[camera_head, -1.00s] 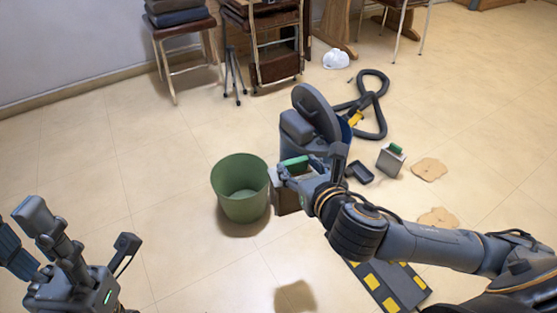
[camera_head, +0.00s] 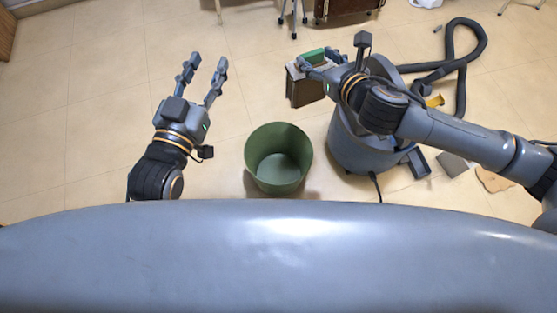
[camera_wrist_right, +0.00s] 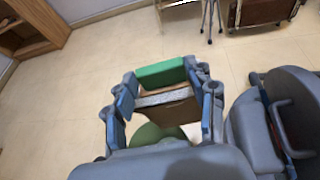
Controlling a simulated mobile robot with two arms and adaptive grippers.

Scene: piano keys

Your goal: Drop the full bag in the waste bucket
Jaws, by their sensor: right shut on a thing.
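The full bag (camera_head: 304,88) is a brown box-like bag with a pale band and a green top. My right gripper (camera_head: 312,62) is shut on it near the green top and holds it in the air. In the right wrist view the bag (camera_wrist_right: 168,103) sits between the fingers of the right gripper (camera_wrist_right: 165,92). The waste bucket (camera_head: 278,176) is a green open tub standing upright on the floor. In the head view the bag shows above and slightly right of it, apart from it. The bucket's interior looks empty. My left gripper (camera_head: 203,78) is open and empty, left of the bag.
A grey vacuum canister (camera_head: 365,148) stands right of the bucket, with a black hose (camera_head: 462,65) behind it. A small dark tray (camera_head: 416,163) and a tan stain (camera_head: 494,180) lie farther right. The floor left of the bucket is clear.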

